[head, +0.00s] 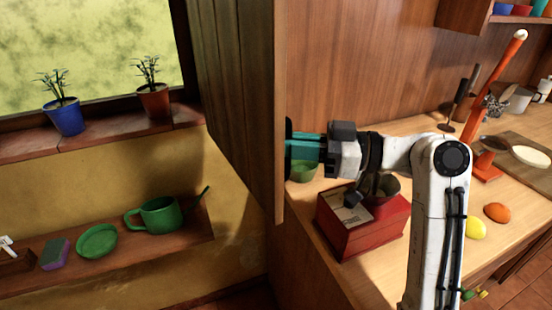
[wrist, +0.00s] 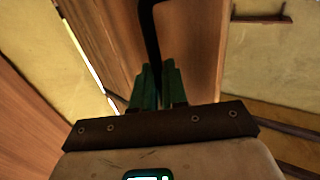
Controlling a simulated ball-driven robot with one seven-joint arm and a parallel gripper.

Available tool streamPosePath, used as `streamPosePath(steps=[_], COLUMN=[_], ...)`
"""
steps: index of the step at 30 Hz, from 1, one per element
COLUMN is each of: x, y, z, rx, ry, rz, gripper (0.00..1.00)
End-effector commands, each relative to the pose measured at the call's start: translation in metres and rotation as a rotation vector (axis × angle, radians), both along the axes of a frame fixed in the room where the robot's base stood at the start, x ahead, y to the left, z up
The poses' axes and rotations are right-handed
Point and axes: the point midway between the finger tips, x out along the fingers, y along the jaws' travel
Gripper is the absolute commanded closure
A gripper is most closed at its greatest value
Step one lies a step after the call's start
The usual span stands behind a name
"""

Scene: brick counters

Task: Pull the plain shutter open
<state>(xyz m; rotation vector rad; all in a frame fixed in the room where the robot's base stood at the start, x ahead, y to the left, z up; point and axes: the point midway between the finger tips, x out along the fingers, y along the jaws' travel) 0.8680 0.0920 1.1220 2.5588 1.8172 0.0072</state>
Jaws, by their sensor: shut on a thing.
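The plain wooden shutter (head: 238,95) stands at an angle beside the window in the head view, its near edge toward me. It also shows in the wrist view (wrist: 105,38) as a brown panel. My gripper (head: 291,143) is at the right side of this edge, with its teal fingers pointing left. In the wrist view, a dark curved handle (wrist: 150,35) runs down between the fingers (wrist: 157,72), which are shut on it. The handle is mostly hidden in the head view.
A blue pot (head: 66,118) and a brown pot (head: 154,103) with plants stand on the window sill. A green watering can (head: 160,214) is on the lower shelf. A red box (head: 362,237) and a green bowl (head: 302,171) sit on the counter below my arm.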

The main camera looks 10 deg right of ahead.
Motion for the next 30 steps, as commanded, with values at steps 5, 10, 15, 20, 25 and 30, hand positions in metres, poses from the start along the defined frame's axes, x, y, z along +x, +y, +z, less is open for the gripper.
streamPosePath(steps=[5, 10, 15, 20, 25, 30], x=[0.0071, 0.0071, 0.0068, 0.0067, 0.0066, 0.0061], y=[-0.0011, -0.0002, 0.0012, 0.0010, -0.0009, -0.0018], z=[-0.0010, -0.0008, -0.0010, -0.0015, -0.0027, -0.0032], rx=[0.003, 0.002, 0.002, 0.002, 0.001, 0.000], ry=[0.006, 0.008, 0.008, 0.008, 0.009, 0.009], rz=[-0.003, 0.001, 0.004, 0.003, 0.000, 0.000], gripper=[1.00, 1.00, 1.00, 0.74, 0.62, 0.62])
